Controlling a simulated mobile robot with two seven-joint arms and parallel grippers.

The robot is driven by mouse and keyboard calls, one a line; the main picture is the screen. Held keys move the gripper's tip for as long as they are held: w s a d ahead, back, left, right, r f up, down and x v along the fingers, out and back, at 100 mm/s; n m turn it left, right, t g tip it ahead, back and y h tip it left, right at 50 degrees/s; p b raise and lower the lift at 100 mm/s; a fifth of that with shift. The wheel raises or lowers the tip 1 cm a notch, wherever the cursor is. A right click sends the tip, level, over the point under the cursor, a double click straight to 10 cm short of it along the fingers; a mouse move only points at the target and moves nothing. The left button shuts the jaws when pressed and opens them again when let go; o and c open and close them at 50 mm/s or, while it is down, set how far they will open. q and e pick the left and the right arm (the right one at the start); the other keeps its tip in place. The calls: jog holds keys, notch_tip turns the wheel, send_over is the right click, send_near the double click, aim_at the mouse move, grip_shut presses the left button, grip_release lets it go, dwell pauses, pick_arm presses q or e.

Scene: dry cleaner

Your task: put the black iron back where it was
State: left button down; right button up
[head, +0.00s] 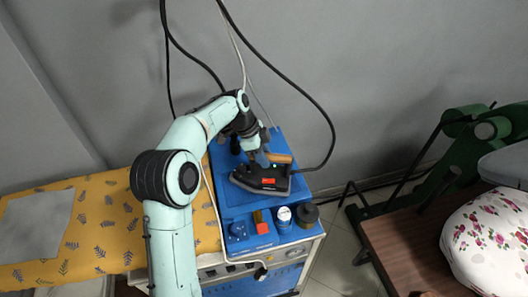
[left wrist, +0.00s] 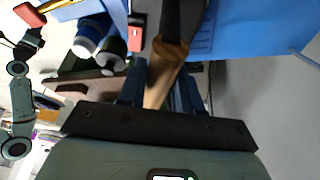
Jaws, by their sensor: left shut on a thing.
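The black iron (head: 262,181) with a red-orange patch on its side is at the blue ironing unit (head: 232,205), over its top. I cannot tell whether its sole touches the surface. Its wooden handle (head: 278,158) is toward the back. My left gripper (head: 259,157) reaches down from behind and is shut on the handle. In the left wrist view the wooden handle (left wrist: 158,85) lies between the fingers. What looks like my right arm (left wrist: 18,110) shows at the left edge of that view; its gripper is too small to read.
A yellow patterned ironing board (head: 104,225) is left. A brown table (head: 402,238) is right. A black cord (head: 326,125) runs to the iron.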

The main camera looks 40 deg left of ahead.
pick_arm(q)
jog(key=shift+w+r, duration=0.2)
jog(key=shift+r, duration=0.1)
jog(key=c, duration=0.8)
grip_release()
jog(key=shift+s+f, duration=0.1)
jog(key=shift+f, duration=0.2)
jog(key=shift+s, duration=0.1)
jog(key=shift+r, duration=0.1)
jog(key=p+v, duration=0.1)
jog(key=v, duration=1.1)
jog(key=shift+p, duration=0.4)
pick_arm(e)
jog(key=w+r, duration=0.2)
jog(key=shift+w+r, duration=0.3)
pick_arm(q)
jog(key=shift+d, duration=0.1)
pick_arm(e)
jog(key=shift+s+d, duration=0.15)
